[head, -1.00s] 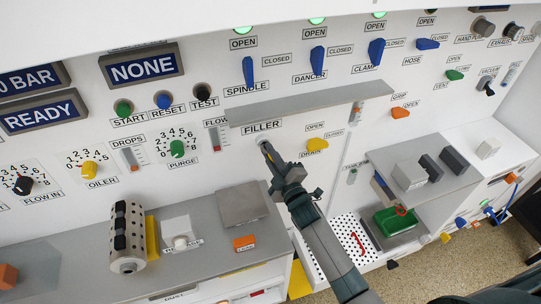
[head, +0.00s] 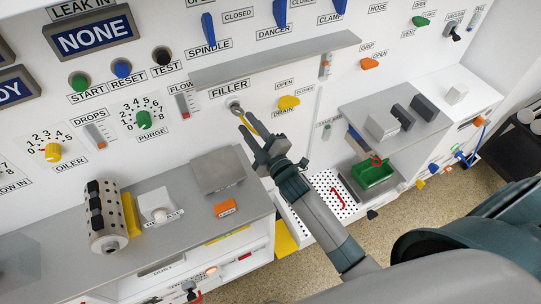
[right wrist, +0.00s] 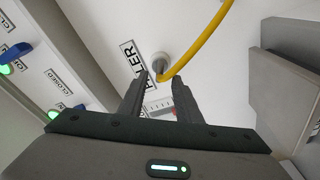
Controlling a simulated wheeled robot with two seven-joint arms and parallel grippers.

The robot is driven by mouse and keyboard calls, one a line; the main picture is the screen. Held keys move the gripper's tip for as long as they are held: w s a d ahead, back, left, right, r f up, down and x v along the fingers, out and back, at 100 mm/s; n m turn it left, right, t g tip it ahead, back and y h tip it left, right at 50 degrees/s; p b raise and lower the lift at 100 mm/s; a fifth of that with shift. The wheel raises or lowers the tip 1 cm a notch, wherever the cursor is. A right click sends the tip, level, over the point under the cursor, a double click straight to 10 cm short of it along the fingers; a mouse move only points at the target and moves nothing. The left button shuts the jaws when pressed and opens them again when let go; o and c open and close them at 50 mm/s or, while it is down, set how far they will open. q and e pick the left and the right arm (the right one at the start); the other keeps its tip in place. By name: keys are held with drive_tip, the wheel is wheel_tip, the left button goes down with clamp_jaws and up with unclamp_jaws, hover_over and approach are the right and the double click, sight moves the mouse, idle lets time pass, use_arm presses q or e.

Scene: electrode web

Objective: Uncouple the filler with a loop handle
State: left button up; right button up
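The filler (head: 235,106) is a round grey metal fitting on the white wall, below the FILLER label. It also shows in the right wrist view (right wrist: 160,63), just beyond my fingertips. A yellow curved loop or hose (right wrist: 207,40) runs from beside the fitting to the top edge of that view. In the head view, part of the yellow piece (head: 250,122) shows between the fitting and my gripper. My right gripper (head: 262,138) is below and right of the fitting. Its fingers (right wrist: 160,78) are apart with nothing visible clamped between them. My left gripper is out of view.
A grey shelf (head: 275,61) juts out above the filler. A yellow drain handle (head: 288,102) is close on the right. Below are a grey counter with a square grey block (head: 217,170), an orange block (head: 225,208) and a perforated roll (head: 105,216). A green tray (head: 374,173) stands at right.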

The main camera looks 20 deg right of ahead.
drive_tip(key=s+d+b, duration=0.1)
drive_tip(key=s+b, duration=0.2)
drive_tip(key=s, duration=0.9)
drive_tip(key=shift+d+f, duration=0.3)
drive_tip(key=shift+d, duration=0.05)
idle(0.6)
